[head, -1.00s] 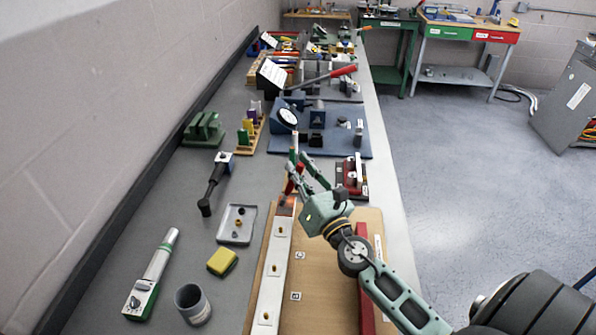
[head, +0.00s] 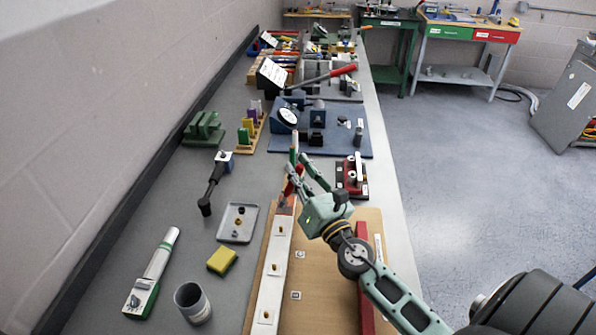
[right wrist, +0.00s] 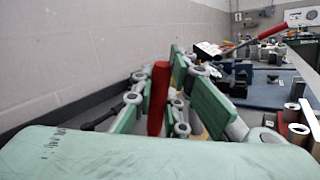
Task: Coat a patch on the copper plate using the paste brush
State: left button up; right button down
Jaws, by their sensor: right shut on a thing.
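My right gripper (head: 302,174) is shut on the red handle of the paste brush (head: 289,188), above the far end of a white strip on a wooden board. In the right wrist view the red handle (right wrist: 158,98) stands nearly upright between the green fingers (right wrist: 168,88). A small copper-coloured area (head: 285,208) shows just below the handle at the strip's far end. I cannot tell whether it is the copper plate or the brush tip, nor whether they touch. My left gripper is out of view.
The white strip (head: 271,284) carries several brass studs and lies on the wooden board (head: 325,290), beside a red bar (head: 365,300). Left of it are a grey tray (head: 250,213), a yellow sponge (head: 222,260) and a grey cup (head: 192,303). Fixtures stand beyond.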

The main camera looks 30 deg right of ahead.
jog(key=shift+w+d+f, duration=0.1)
jog(key=shift+w+d, duration=0.35)
jog(key=shift+w, duration=0.2)
jog(key=shift+s, duration=0.1)
jog(key=shift+s+a, duration=0.5)
jog(key=shift+s, duration=0.1)
dwell(0.8)
jog(key=shift+w+d, duration=0.1)
jog(key=shift+w, duration=0.05)
